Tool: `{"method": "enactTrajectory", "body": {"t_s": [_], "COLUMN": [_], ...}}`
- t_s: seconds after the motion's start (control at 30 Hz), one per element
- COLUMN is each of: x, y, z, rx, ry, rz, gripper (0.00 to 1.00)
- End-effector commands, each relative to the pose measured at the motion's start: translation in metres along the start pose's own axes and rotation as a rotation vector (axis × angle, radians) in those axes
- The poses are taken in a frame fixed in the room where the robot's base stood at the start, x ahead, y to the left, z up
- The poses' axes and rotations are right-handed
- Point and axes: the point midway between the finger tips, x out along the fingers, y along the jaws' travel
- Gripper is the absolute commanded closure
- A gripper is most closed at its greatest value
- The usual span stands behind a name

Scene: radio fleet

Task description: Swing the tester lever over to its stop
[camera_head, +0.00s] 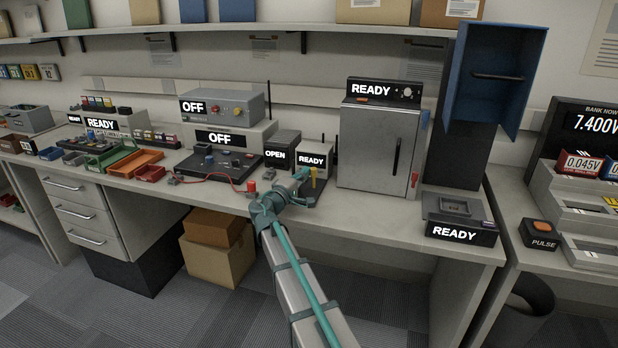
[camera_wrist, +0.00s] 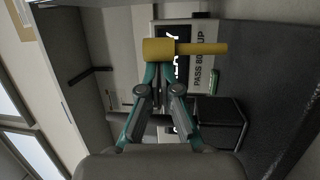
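The tester (camera_head: 312,160) is a small light box with a READY display on the bench, right of a dark box reading OPEN. Its yellow lever (camera_head: 313,178) stands at its front. My gripper (camera_head: 299,177) is at the lever's left in the head view. In the wrist view the lever (camera_wrist: 205,48), with a thick yellow end, lies crosswise at the fingertips of my gripper (camera_wrist: 163,72). The teal fingers are apart with a gap between them. The contact with the lever is unclear. Part of the tester's sideways display (camera_wrist: 180,70) is hidden behind the lever and fingers.
A grey cabinet (camera_head: 379,145) marked READY stands close to the right of the tester. A dark board with a red wire (camera_head: 219,168) lies to the left. A READY scale-like unit (camera_head: 458,216) sits farther right. The bench front between them is clear.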

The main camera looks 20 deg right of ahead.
Motion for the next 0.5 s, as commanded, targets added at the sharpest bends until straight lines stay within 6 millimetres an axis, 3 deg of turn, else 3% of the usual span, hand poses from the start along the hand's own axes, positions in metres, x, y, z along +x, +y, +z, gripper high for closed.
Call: {"method": "enactTrajectory", "body": {"t_s": [0.5], "x": [-0.024], "y": [-0.009], "z": [0.002], "rx": [0.002], "ry": [0.006], "rz": [-0.001], "gripper": [1.00]}}
